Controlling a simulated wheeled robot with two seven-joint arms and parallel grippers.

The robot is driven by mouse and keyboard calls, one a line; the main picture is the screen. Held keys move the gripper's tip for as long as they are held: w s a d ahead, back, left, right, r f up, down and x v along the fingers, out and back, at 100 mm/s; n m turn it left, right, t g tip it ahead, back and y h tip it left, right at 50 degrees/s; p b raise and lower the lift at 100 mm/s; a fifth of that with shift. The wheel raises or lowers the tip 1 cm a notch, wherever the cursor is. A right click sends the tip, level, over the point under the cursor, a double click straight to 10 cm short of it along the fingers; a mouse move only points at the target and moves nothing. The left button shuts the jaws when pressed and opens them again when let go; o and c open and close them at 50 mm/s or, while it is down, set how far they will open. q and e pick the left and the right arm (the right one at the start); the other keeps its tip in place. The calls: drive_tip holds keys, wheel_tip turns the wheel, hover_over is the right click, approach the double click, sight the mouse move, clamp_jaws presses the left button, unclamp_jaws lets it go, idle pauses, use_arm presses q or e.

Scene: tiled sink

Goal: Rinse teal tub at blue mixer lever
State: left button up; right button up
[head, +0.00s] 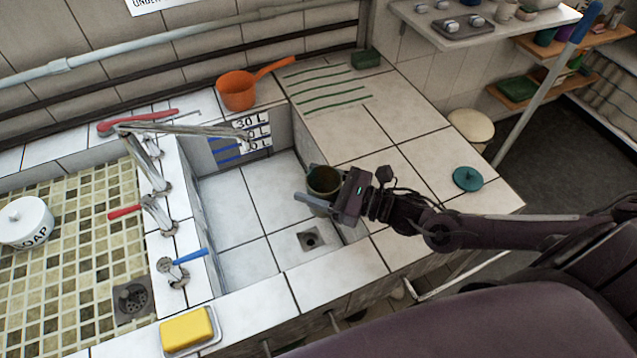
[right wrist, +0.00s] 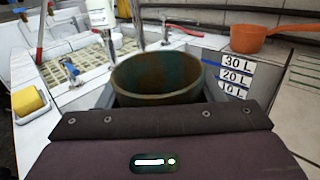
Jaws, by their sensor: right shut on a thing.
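The tub (head: 323,181) is dark teal with a brownish soiled inside. My right gripper (head: 325,200) is shut on its near side and holds it upright over the right part of the deep tiled basin (head: 245,205), near the drain. In the right wrist view the tub (right wrist: 157,80) stands just beyond the gripper, its open mouth up. The blue mixer lever (head: 190,256) sits on a chrome base on the ledge left of the basin, apart from the tub. A long chrome spout (head: 195,131) reaches over the basin's far left. My left gripper is not in view.
An orange dipper (head: 238,91) is at the back, a yellow sponge (head: 187,328) in a dish in front. A teal lid (head: 467,179) lies on the right counter. A soap jar (head: 26,221) is in the left basin.

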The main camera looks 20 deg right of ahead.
use_arm(q)
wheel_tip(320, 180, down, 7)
drive_tip(key=b, duration=0.6)
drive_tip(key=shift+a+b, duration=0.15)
drive_tip(key=shift+b, duration=0.25)
use_arm(e)
drive_tip(key=f+x, duration=0.2)
drive_tip(key=x, duration=1.1)
drive_tip(key=shift+a+f, duration=0.3)
drive_tip(key=shift+f, duration=0.05)
